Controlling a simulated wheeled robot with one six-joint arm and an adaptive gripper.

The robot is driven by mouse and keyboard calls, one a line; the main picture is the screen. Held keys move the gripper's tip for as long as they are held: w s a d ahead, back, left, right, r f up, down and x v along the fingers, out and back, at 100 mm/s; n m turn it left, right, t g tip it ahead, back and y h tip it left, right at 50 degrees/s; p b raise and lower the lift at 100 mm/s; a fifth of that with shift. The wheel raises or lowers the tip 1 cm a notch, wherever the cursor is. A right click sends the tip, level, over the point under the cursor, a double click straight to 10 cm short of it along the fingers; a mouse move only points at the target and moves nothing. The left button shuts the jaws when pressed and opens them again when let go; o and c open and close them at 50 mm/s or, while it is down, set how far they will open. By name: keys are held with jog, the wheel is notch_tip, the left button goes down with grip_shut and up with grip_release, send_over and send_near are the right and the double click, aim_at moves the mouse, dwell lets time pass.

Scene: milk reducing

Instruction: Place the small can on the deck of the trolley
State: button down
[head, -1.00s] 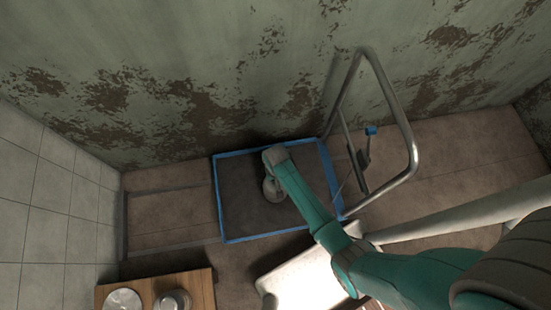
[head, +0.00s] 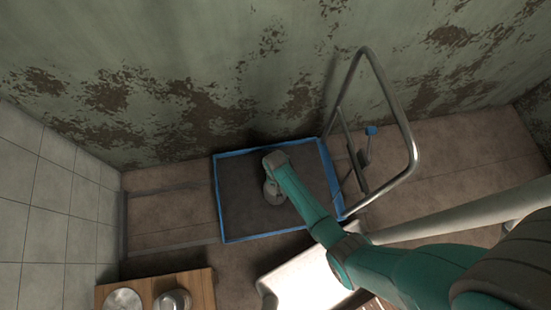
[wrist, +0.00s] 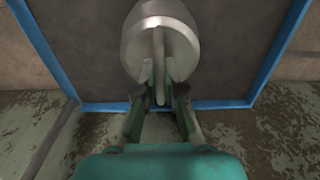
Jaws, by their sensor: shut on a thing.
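The small can (wrist: 160,40) is a grey metal can with a raised handle, seen from above in the wrist view. My gripper (wrist: 158,92) is shut on its handle. In the head view the can (head: 273,192) is partly hidden under my wrist. The can is over the trolley's dark deck (head: 240,205), which has a blue rim, inside the rim on all sides. I cannot tell whether its base touches the deck.
The trolley's bent metal push handle (head: 412,150) rises at the right of the deck. A peeling green wall (head: 190,70) stands behind. A wooden table (head: 207,290) with metal vessels is at the lower left. A white surface (head: 305,280) is in front.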

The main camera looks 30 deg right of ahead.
jog(key=c, duration=1.3)
grip_release()
notch_tip(320, 180, up, 12)
jog(key=shift+r, duration=0.2)
jog(key=shift+s+f, duration=0.1)
jog(key=s+r+n+t, duration=0.15)
jog(key=s+t, duration=0.25)
jog(key=s, duration=0.4)
jog(key=s+r+t, duration=0.3)
jog(key=s, duration=0.5)
jog(key=s+r+t, duration=0.2)
jog(key=s+r, duration=0.2)
jog(key=r, duration=0.6)
jog(key=s+r+n+t, duration=0.1)
jog(key=s+r+t, duration=0.2)
jog(key=r, duration=0.7)
jog(key=s+r+n+t, duration=0.1)
jog(key=s+r+t, duration=0.2)
jog(key=r, duration=0.6)
jog(key=shift+s+d+r, duration=0.2)
jog(key=shift+s, duration=0.3)
jog(key=shift+s+d+r, duration=0.15)
jog(key=shift+s+r, duration=0.05)
jog(key=shift+s, duration=0.25)
